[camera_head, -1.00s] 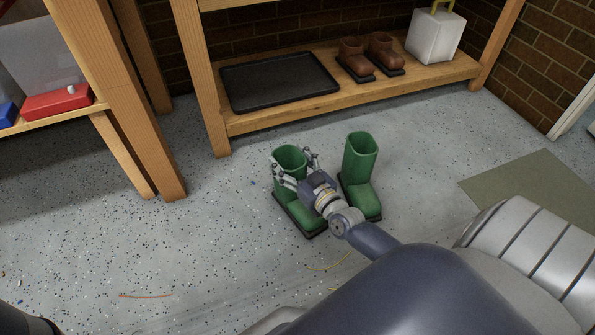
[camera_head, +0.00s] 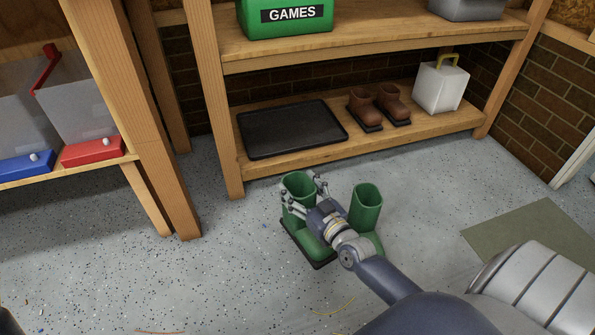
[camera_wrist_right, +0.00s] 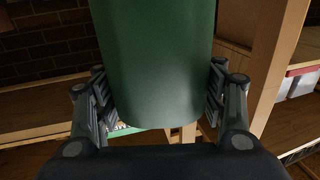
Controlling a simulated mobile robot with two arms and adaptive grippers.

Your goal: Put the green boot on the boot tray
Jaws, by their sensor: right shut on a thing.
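Two green boots stand upright on the speckled floor in front of the shelf. My right gripper (camera_head: 306,190) is shut on the shaft of the left green boot (camera_head: 297,183); that boot fills the middle of the right wrist view (camera_wrist_right: 157,65) between the two fingers. I cannot tell whether its sole touches the floor. The other green boot (camera_head: 366,202) is just to the right, its foot partly hidden by my arm. The black boot tray (camera_head: 291,129) lies empty on the low shelf, behind the boots. My left gripper is out of view.
Brown boots (camera_head: 377,105) and a white box with a yellow handle (camera_head: 439,88) stand right of the tray. A shelf board with a green GAMES box (camera_head: 286,18) is above. Wooden posts (camera_head: 212,100) flank the shelf. A green mat (camera_head: 530,230) lies at right.

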